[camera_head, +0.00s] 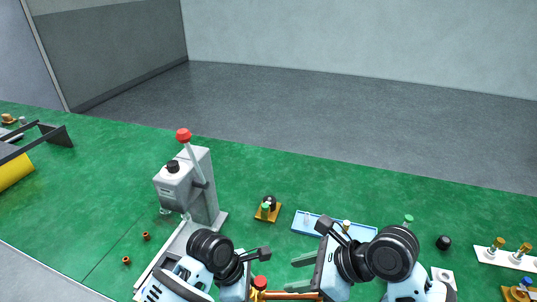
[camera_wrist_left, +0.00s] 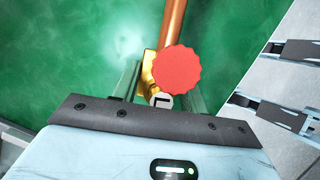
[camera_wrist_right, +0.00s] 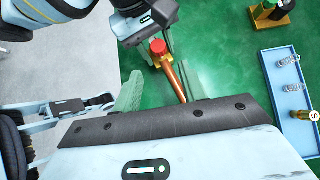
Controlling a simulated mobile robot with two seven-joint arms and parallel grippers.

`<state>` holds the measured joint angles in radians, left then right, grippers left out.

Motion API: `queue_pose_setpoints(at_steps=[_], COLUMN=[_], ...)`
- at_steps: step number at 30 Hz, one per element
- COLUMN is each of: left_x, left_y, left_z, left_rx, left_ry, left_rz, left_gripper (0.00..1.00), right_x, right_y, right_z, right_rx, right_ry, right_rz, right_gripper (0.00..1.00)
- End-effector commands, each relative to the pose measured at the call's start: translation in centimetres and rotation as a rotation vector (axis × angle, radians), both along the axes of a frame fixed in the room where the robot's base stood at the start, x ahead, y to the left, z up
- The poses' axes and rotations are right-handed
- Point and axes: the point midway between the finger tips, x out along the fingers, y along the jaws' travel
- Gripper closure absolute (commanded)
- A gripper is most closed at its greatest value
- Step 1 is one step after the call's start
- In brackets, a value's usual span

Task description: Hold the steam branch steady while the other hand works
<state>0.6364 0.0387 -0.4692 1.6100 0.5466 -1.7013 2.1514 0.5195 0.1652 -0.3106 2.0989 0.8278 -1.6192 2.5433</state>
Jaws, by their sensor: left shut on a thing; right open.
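The steam branch is a copper pipe (camera_wrist_left: 173,24) with a brass valve body (camera_wrist_left: 149,72) and a red scalloped knob (camera_wrist_left: 179,70). My left gripper (camera_wrist_left: 160,92) is shut on its brass valve end. In the head view the red knob (camera_head: 260,282) shows beside my left gripper, with part of the copper pipe at the bottom edge. My right gripper (camera_head: 302,273) is open, to the right of the left one. In the right wrist view the copper pipe (camera_wrist_right: 175,80) runs down between the green fingers, and its near end is hidden by the gripper body.
A grey lever machine (camera_head: 200,190) with a red-topped handle stands left on the green table. A blue tray (camera_head: 335,228) of small parts lies behind my right gripper. A yellow block (camera_head: 268,213) holds a black knob. A white fixture (camera_head: 505,258) stands right.

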Motion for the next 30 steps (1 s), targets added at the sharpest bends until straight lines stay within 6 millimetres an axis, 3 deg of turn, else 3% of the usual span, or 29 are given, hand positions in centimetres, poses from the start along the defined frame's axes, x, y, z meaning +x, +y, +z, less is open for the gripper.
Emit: queue_pose_setpoints(at_steps=[14, 30], left_x=[0.1, 0.1], left_y=[0.0, 0.0], left_z=[0.1, 0.1], left_rx=[-0.001, -0.001], left_ry=[-0.002, -0.002], left_rz=[0.001, 0.001], left_gripper=[1.0, 1.0], right_x=[0.0, 1.4], right_y=[0.5, 4.9], right_z=[-0.9, -5.3], right_rx=[0.003, 0.005], right_ry=[0.014, 0.015], right_rz=[-0.003, -0.003], right_gripper=[0.58, 0.58])
